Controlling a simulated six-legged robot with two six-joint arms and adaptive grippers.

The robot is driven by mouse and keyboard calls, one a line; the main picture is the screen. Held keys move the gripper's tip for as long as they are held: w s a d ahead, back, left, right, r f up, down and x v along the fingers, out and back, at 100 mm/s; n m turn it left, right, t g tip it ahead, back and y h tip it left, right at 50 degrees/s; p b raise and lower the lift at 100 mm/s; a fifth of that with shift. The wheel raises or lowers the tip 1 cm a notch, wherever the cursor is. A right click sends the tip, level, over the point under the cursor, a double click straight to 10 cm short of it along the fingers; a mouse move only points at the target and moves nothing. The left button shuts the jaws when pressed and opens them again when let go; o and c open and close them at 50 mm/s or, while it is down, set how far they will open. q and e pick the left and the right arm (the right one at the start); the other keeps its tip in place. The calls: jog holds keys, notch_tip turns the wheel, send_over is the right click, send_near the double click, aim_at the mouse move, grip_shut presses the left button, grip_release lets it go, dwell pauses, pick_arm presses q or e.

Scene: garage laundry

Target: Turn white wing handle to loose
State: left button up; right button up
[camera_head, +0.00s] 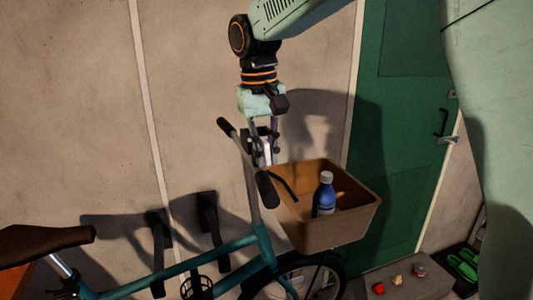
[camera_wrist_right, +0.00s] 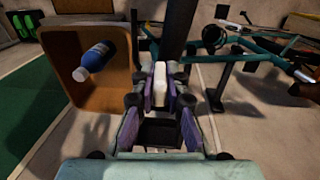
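The white wing handle (camera_wrist_right: 160,82) is a small upright white piece between the fingers of my right gripper in the right wrist view. In the head view, my right gripper (camera_head: 263,146) points down at the bicycle's handlebar stem, with a bit of the white handle (camera_head: 265,153) between its fingers. In the right wrist view, the purple finger pads of the gripper (camera_wrist_right: 160,75) lie close against both sides of the handle, with no clear gap. The lower part of the handle and its mount are hidden by the fingers. My left gripper is out of view.
The teal bicycle (camera_head: 205,259) stands by the wall. A brown basket (camera_head: 340,234) holding a blue bottle (camera_head: 325,194) is right of the gripper. Black handlebar grips (camera_head: 267,189) are close by. A green door (camera_head: 400,150) is behind; small objects (camera_head: 398,280) lie at lower right.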

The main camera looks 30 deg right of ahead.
jog(key=o, duration=0.4)
jog(key=shift+f, duration=0.15)
notch_tip(320, 180, up, 12)
jog(key=a, duration=0.1)
jog(key=shift+w, duration=0.15)
dwell(0.8)
